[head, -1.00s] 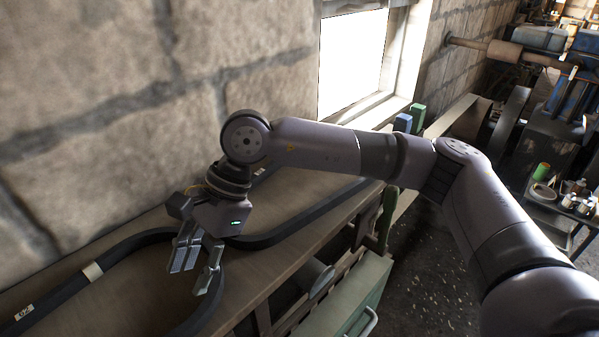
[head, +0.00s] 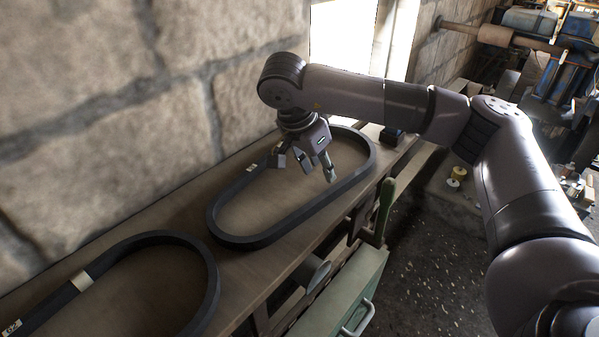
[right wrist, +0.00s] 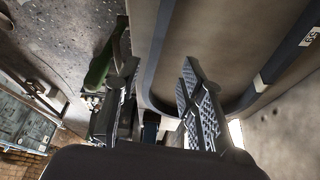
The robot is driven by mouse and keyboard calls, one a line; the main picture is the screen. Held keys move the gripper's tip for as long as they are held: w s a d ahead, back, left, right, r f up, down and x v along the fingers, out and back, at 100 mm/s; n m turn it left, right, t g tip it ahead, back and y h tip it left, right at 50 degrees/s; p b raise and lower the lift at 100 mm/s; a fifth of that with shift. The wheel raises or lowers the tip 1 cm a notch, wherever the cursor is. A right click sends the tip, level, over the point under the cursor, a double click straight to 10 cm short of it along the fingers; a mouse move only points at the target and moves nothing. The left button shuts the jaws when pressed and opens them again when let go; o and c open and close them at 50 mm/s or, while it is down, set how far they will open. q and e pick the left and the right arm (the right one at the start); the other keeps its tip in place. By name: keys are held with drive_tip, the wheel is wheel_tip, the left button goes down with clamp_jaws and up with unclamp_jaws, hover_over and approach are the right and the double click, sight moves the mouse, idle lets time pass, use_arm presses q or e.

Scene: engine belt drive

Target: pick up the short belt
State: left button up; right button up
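Two black belts lie as flat loops on the wooden bench. The right belt (head: 262,241) shows whole in the head view, with a small pale label on its far side. The left belt (head: 213,283) is cut off by the picture edge and has a pale band and label, so I cannot compare their lengths surely. My right gripper (head: 306,166) is open and empty above the right belt's far right part. In the right wrist view, a stretch of belt (right wrist: 157,50) shows beyond the open fingers (right wrist: 155,103), apart from them. My left gripper is out of view.
The stone wall (head: 100,110) runs close behind the bench (head: 130,215). A green drawer unit (head: 340,293) and a green handle-like part (head: 385,207) stand along the bench's front. A small dark block (head: 392,136) sits near the bench's far end.

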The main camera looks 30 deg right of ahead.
sight(329, 192)
drive_tip(key=x, duration=0.3)
drive_tip(key=shift+p, duration=0.4)
drive_tip(key=p+x, duration=0.2)
drive_tip(key=x, duration=0.1)
drive_tip(key=p+x, duration=0.1)
drive_tip(key=shift+s+d+f, duration=0.2)
drive_tip(key=shift+s+f, duration=0.05)
drive_tip(key=shift+f, duration=0.05)
drive_tip(key=shift+d+f, duration=0.1)
drive_tip(key=shift+f, duration=0.35)
drive_tip(key=shift+c, duration=0.2)
clamp_jaws()
drive_tip(key=shift+w+r, duration=0.1)
